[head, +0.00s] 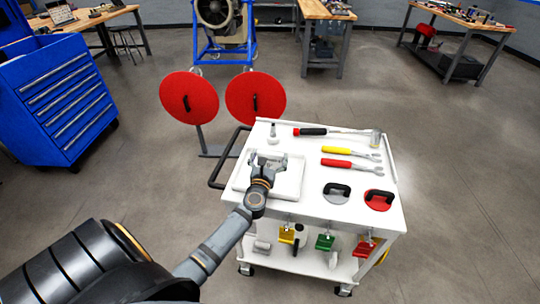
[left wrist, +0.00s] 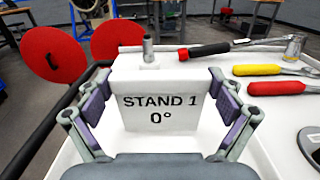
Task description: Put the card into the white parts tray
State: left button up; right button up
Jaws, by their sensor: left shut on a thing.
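My left gripper (head: 266,164) is over the white parts tray (head: 293,184) on the cart top. In the left wrist view the left gripper (left wrist: 160,108) is shut on the white card (left wrist: 160,88), one finger at each side edge. The card faces the camera, stands roughly upright and reads "STAND 1 0°". In the head view the card is hard to tell from the white tray around it. I cannot tell whether its lower edge touches the tray. My right gripper is not in view.
A small grey-white piece (head: 273,133) stands behind the tray. Two red discs (head: 255,98) stand behind the cart.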

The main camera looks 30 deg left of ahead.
pick_arm(q)
jog(key=shift+w+f, duration=0.2)
jog(key=shift+f, duration=0.5)
jog(key=shift+s+r, duration=0.1)
jog(key=shift+f+b, duration=0.4)
jog(key=shift+b, duration=0.1)
jog(key=o, duration=0.7)
jog(key=shift+v, duration=3.55)
jog(key=shift+a, duration=0.1)
